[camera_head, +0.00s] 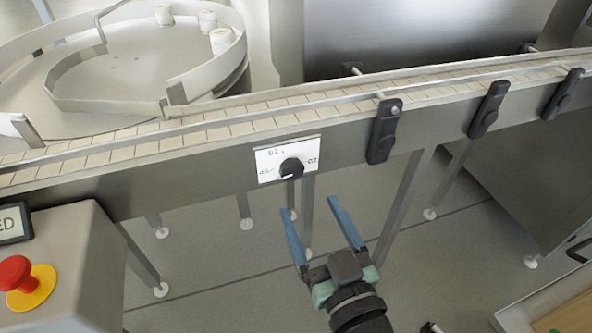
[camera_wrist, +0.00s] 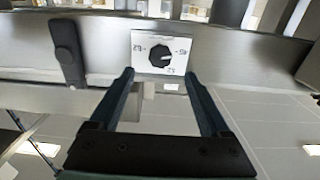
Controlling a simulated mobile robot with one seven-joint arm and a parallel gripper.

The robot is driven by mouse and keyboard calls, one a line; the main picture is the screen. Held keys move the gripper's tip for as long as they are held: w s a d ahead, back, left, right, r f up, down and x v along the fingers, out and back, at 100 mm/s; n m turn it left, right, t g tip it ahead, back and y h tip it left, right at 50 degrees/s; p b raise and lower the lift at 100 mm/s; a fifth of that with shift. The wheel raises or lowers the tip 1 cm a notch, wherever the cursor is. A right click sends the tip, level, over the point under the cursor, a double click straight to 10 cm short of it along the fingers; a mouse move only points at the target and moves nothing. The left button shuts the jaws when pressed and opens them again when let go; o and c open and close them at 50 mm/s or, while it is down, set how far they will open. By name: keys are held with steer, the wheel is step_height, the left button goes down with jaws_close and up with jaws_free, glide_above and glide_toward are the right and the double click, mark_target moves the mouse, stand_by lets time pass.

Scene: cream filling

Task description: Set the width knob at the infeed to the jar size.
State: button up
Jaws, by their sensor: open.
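The width knob (camera_head: 291,169) is a round black dial on a white plate (camera_head: 270,159) fixed to the conveyor's side wall. The plate has small marks at its left, top and right, too small to read surely. A white pointer on the knob faces lower left, near the left mark. In the wrist view the knob (camera_wrist: 160,54) appears upside down, ahead of the fingers. My gripper (camera_head: 308,205) is open and empty, its two blue fingers below and in front of the knob, apart from it. The gripper also shows in the wrist view (camera_wrist: 158,74).
Several black clamps, one being the nearest clamp (camera_head: 383,132), hang on the conveyor (camera_head: 225,130) right of the plate. White jars (camera_head: 220,40) stand on a round table (camera_head: 110,62) at upper left. A red emergency button (camera_head: 15,272) is at lower left. Space before the knob is clear.

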mark_target(294, 174)
steer(key=x, duration=0.8)
steer(key=shift+w+a+p, duration=0.15)
steer(key=shift+w+p, duration=0.15)
jaws_close()
